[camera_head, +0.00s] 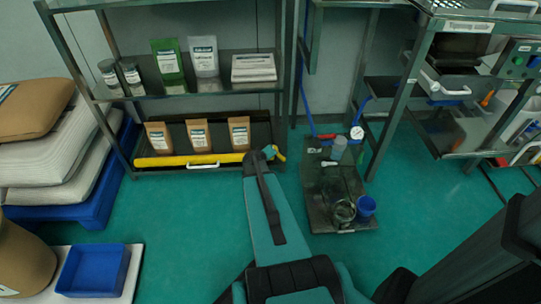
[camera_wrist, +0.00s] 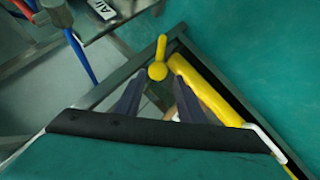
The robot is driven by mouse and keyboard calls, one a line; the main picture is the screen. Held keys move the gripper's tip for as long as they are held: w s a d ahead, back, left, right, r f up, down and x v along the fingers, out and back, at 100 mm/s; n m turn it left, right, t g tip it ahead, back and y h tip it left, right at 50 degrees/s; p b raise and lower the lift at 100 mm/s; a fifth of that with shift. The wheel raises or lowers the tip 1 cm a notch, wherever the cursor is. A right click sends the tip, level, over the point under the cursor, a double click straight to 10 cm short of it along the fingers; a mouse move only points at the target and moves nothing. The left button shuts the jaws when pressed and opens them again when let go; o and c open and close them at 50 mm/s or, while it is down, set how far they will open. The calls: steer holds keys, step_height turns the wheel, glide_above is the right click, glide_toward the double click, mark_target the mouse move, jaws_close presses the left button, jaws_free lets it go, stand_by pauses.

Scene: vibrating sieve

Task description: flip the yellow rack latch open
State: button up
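The yellow rack latch (camera_wrist: 161,48) is a short lever with a round knob, at the right front corner of the rack's lower shelf. In the wrist view it points up the picture, just beyond my fingertips. In the head view a bit of the latch (camera_head: 279,153) shows right of my gripper (camera_head: 268,153). A yellow bar (camera_head: 190,160) runs along the shelf front; it also shows in the wrist view (camera_wrist: 205,92). My gripper (camera_wrist: 158,80) is open, its two dark fingers apart with the knob centred ahead of them. Whether a finger touches it, I cannot tell.
The metal rack (camera_head: 205,97) holds pouches and jars. A white handle (camera_head: 203,166) sits below the yellow bar. A low trolley (camera_head: 322,200) with a blue cup (camera_head: 366,206) stands to the right. A blue hose (camera_wrist: 80,58) runs near the rack.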

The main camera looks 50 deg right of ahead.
steer(key=shift+s+a+r, duration=0.1)
steer(key=shift+a+r, duration=0.2)
